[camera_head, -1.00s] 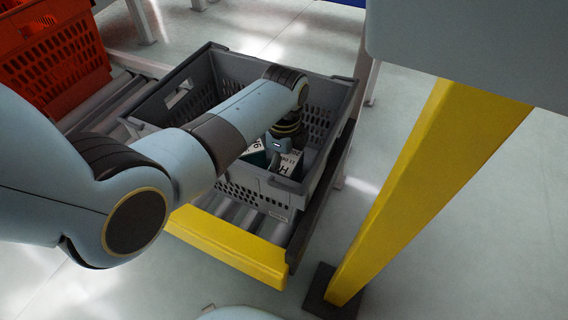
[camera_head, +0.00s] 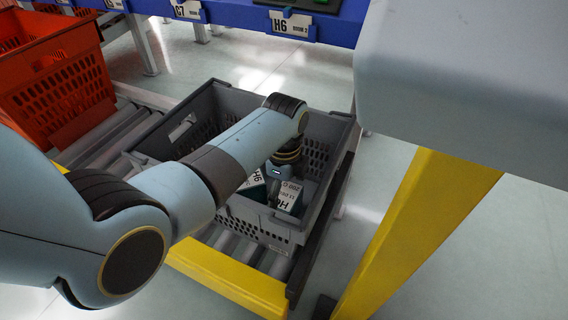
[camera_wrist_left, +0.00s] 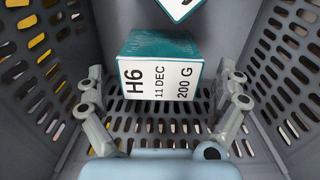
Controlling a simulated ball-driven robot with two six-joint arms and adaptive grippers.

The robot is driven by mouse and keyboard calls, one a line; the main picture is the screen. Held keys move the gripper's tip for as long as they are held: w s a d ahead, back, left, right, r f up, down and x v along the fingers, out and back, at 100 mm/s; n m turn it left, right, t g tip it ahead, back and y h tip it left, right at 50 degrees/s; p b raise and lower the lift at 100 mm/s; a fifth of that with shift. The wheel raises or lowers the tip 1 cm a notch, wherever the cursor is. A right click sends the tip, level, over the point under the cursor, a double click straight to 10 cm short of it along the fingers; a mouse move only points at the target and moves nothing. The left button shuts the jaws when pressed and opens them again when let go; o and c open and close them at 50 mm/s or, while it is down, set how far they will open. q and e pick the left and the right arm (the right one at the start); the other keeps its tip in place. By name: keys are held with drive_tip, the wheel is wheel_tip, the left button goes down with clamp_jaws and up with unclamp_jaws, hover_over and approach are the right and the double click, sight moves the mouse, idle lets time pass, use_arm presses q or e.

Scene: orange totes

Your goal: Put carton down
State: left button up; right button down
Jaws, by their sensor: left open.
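A carton with a white label reading H6, 11 DEC, 200 G and teal sides (camera_wrist_left: 160,75) sits in the grey tote (camera_head: 345,114). It also shows in the head view (camera_head: 290,197). My left gripper (camera_head: 282,170) reaches down into the tote, its fingertips hidden or unclear there. In the left wrist view, its open fingers (camera_wrist_left: 160,92) stand to either side of the carton, with gaps between. A second teal and white carton (camera_head: 254,184) lies beside it, and its edge shows at the top of the wrist view (camera_wrist_left: 184,8). My right gripper is not seen.
The tote stands on a roller conveyor (camera_head: 262,258) with a yellow end bar (camera_head: 225,281). A red-orange tote (camera_head: 62,85) stands behind at left. A blue shelf edge (camera_head: 240,20) with H6 and C7 labels runs along the back. A yellow post (camera_head: 420,225) stands at right.

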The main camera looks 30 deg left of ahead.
use_arm(q)
wheel_tip(320, 180, up, 4)
drive_tip(key=shift+r+p, duration=0.15)
drive_tip(key=shift+p, duration=0.75)
wheel_tip(320, 180, up, 6)
drive_tip(key=p, duration=0.2)
drive_tip(key=shift+f+p, duration=0.25)
drive_tip(key=shift+p, duration=0.05)
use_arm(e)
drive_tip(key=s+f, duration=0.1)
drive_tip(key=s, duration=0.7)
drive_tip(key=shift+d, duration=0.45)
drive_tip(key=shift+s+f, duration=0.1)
